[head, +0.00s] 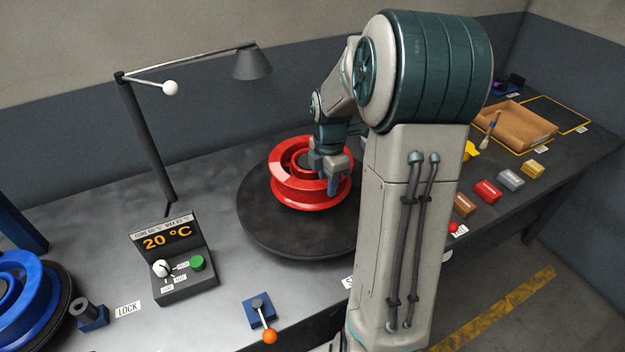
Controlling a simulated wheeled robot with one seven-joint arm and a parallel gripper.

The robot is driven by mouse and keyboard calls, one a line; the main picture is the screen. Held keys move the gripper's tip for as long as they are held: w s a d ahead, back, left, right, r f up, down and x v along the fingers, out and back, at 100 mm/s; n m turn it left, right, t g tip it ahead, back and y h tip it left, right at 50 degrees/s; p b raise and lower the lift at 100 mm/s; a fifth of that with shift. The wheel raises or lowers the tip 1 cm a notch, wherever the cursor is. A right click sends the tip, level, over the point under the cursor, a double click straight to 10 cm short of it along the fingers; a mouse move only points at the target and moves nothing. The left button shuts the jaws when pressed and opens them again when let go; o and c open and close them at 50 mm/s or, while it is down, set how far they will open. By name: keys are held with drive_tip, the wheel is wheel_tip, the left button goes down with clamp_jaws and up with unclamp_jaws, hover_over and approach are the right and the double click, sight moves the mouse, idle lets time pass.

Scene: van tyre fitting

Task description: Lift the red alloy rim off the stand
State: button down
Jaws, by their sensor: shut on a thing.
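The red alloy rim (302,196) lies flat over the round dark stand (270,232) in the middle of the bench. My gripper (333,186) reaches down from above at the rim's right side and is shut on it. The fingers point downward and part of the grip is hidden by the rim and my wrist. I cannot tell whether the rim touches the stand or is slightly above it. The right part of the stand is hidden behind my arm.
A control box (180,270) reading 20 °C and an orange-knobbed lever (264,322) stand in front. A blue rim (22,300) is at the left. A lamp (252,64) overhangs the back. A cardboard tray (515,130) and several coloured blocks lie right.

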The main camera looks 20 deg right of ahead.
drive_tip(key=shift+r+p, duration=0.85)
drive_tip(key=shift+r, duration=0.05)
idle(0.6)
idle(0.4)
drive_tip(key=s, duration=1)
drive_tip(key=shift+d+p, duration=0.2)
drive_tip(key=shift+p, duration=0.25)
idle(0.9)
drive_tip(key=shift+r, duration=0.1)
drive_tip(key=s+r+p, duration=0.3)
drive_tip(key=s+p, duration=0.1)
drive_tip(key=s, duration=0.1)
drive_tip(key=shift+r, duration=0.4)
idle(0.7)
